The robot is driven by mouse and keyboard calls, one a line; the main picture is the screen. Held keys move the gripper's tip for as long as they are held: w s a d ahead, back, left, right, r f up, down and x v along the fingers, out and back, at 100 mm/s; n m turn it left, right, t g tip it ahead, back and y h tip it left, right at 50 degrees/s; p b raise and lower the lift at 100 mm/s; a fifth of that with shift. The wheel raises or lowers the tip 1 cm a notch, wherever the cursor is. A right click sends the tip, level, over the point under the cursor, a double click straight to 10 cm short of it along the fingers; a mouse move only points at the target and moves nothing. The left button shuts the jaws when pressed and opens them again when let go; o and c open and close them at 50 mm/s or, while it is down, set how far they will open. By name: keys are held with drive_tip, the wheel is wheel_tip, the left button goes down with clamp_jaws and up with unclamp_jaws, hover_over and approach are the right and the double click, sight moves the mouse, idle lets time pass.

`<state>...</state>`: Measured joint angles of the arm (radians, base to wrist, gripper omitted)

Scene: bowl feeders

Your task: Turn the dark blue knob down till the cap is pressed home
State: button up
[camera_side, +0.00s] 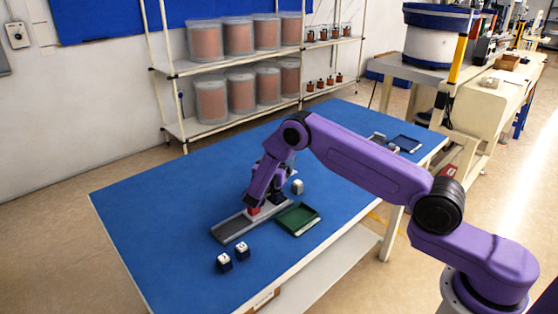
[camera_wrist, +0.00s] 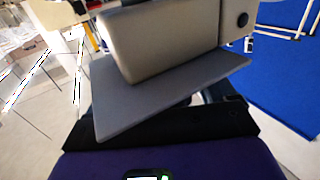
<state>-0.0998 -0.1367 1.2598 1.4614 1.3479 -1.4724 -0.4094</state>
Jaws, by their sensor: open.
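My gripper (camera_side: 256,206) points down over the grey fixture (camera_side: 233,229) on the blue table. It is open; its fingertips are small and partly hidden in the side view. A small red part (camera_side: 253,211) shows right at the fingertips, and I cannot tell whether they touch it. I cannot make out the dark blue knob or the cap for sure in the side view. In the wrist view a large grey-beige block fills the top middle, close to the camera.
A green tray (camera_side: 281,222) lies right of the fixture. Two dark blocks with white tops (camera_side: 223,262) (camera_side: 242,252) stand in front. A small grey part (camera_side: 297,187) stands behind, and a dark tray (camera_side: 415,146) lies at the far right. The table's left side is clear.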

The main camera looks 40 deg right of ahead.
drive_tip(key=shift+w+d, duration=0.1)
drive_tip(key=shift+d, duration=0.15)
drive_tip(key=c, duration=1)
drive_tip(key=shift+m+g, duration=0.3)
drive_tip(key=shift+g, duration=0.1)
drive_tip(key=o, duration=1)
